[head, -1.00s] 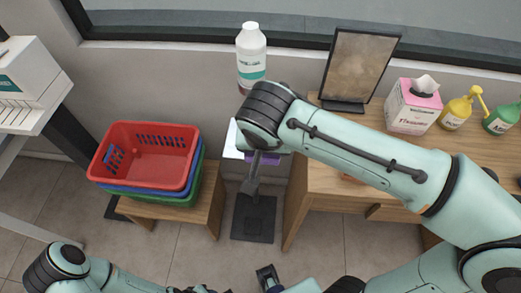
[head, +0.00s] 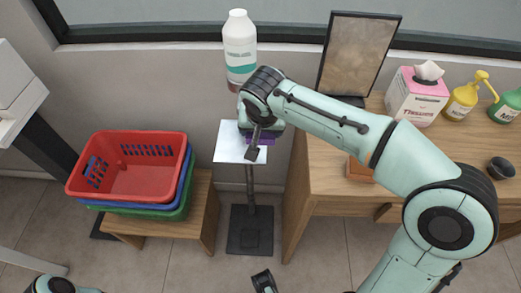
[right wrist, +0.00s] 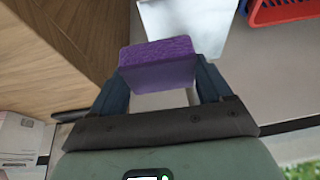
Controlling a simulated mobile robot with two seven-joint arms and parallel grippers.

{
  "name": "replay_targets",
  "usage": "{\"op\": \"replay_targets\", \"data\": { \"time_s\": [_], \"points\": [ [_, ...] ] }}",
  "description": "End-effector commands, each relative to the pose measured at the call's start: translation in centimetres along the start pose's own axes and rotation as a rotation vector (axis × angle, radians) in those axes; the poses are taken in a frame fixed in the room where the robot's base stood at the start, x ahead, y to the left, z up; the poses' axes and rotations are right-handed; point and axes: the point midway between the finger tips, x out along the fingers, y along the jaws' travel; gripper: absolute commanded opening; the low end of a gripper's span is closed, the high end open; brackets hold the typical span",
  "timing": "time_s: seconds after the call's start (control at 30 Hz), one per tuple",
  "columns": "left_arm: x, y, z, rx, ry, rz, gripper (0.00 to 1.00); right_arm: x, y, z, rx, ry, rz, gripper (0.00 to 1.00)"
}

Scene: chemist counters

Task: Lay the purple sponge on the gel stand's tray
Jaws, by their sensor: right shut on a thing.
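The purple sponge (right wrist: 158,65) is held between the two fingers of my right gripper (right wrist: 160,88). In the head view, a strip of the sponge (head: 269,138) shows at the right side of the gel stand's tray, mostly hidden by my right wrist. The white square tray (head: 231,146) tops a thin dark post on a dark square base (head: 250,230). In the right wrist view, the bare tray (right wrist: 190,22) lies just beyond the sponge. I cannot tell whether they touch. A dark fingertip, probably of my left gripper (head: 264,281), shows at the bottom edge; its jaw is cut off.
A wooden desk (head: 320,175) stands close right of the stand, bearing a picture frame (head: 355,55), a tissue box (head: 415,98) and pump bottles. Stacked baskets (head: 130,165) sit on a low wooden stool to the left. A white bottle (head: 239,50) stands behind the tray.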

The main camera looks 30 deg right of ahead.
Motion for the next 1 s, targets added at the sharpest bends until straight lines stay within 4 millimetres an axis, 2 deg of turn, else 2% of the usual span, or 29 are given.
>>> {"op": "replay_targets", "data": {
  "time_s": [0.03,0.1,0.37,0.6,0.97,1.0],
  "points": [
    [0.3,-0.1,-0.1,0.001,0.003,0.001,0.43,1.2,0.1,0.5,0.000,-0.002,0.002,0.41],
    [0.5,-0.1,-0.2,0.001,0.006,0.002,0.43,2.2,0.1,0.9,0.000,-0.002,0.001,0.41],
    [0.7,-0.1,-0.5,0.002,0.012,0.003,0.43,3.9,0.2,1.6,0.001,-0.001,0.001,0.41],
    [1.3,-0.1,-0.8,0.003,0.023,0.006,0.43,7.0,0.3,2.9,0.000,-0.001,0.000,0.41],
    [1.6,-0.2,-1.0,0.003,0.026,0.006,0.43,7.4,0.3,3.0,0.001,0.000,-0.001,0.41],
    [1.5,-0.2,-1.0,0.003,0.026,0.006,0.43,7.3,0.3,3.0,0.001,0.000,-0.001,0.88]
  ]
}}
